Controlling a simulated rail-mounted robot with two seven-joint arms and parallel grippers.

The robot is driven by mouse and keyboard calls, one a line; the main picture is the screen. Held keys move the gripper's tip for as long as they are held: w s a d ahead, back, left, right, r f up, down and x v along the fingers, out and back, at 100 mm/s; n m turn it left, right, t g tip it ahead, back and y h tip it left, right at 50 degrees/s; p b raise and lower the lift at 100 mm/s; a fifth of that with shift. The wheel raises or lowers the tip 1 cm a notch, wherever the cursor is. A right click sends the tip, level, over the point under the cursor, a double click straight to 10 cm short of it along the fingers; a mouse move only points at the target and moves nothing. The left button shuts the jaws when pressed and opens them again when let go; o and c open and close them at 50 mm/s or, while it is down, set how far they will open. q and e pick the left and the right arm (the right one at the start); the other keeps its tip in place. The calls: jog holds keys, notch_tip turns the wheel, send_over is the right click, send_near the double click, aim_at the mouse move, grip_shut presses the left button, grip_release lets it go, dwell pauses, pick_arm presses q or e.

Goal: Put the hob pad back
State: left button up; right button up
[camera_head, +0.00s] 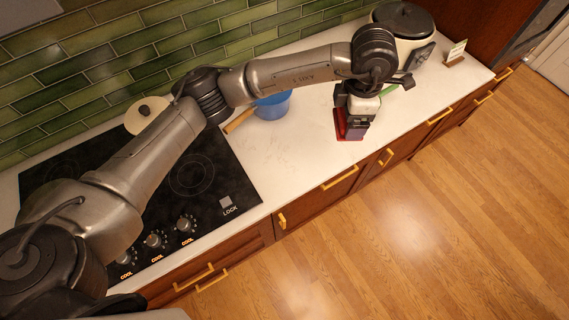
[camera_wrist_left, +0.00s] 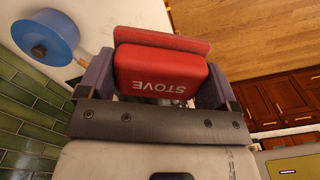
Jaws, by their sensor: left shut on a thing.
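The hob pad (camera_head: 341,126) is red, with a thick block on a wider flat part. The wrist view shows it close up, with the word STOVE on the block (camera_wrist_left: 160,75). My left gripper (camera_head: 352,122) points down at the counter's front part, right of the hob, and is shut on the pad. In the wrist view the two fingers of the left gripper (camera_wrist_left: 158,82) press the pad's sides. I cannot tell whether the pad touches the counter. My right gripper is in neither view.
The black hob (camera_head: 225,170) fills the counter's left part, with a cream lidded pot (camera_head: 147,113) behind. A blue pan (camera_head: 274,106) with a wooden handle stands right of it. A cooker (camera_head: 408,22) and small sign (camera_head: 456,52) stand far right.

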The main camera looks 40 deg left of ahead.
pick_arm(q)
jog(key=s+a+f+n+b, duration=0.1)
jog(key=a+f+n+b, duration=0.3)
jog(key=f, duration=0.6)
jog(key=s+a+f+n+b, duration=0.1)
jog(key=a+f+n+b, duration=0.1)
jog(key=f+n, duration=0.6)
jog(key=m, duration=0.1)
send_over(285, 157)
notch_tip(285, 157, down, 9)
jog(key=shift+a+f, duration=0.1)
jog(key=shift+f, duration=0.05)
jog(key=shift+f+p, duration=0.3)
jog(key=shift+f, duration=1.75)
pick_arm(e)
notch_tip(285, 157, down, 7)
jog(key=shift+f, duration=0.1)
pick_arm(q)
jog(key=shift+f, duration=0.15)
jog(key=o, duration=0.6)
jog(key=shift+o, duration=0.2)
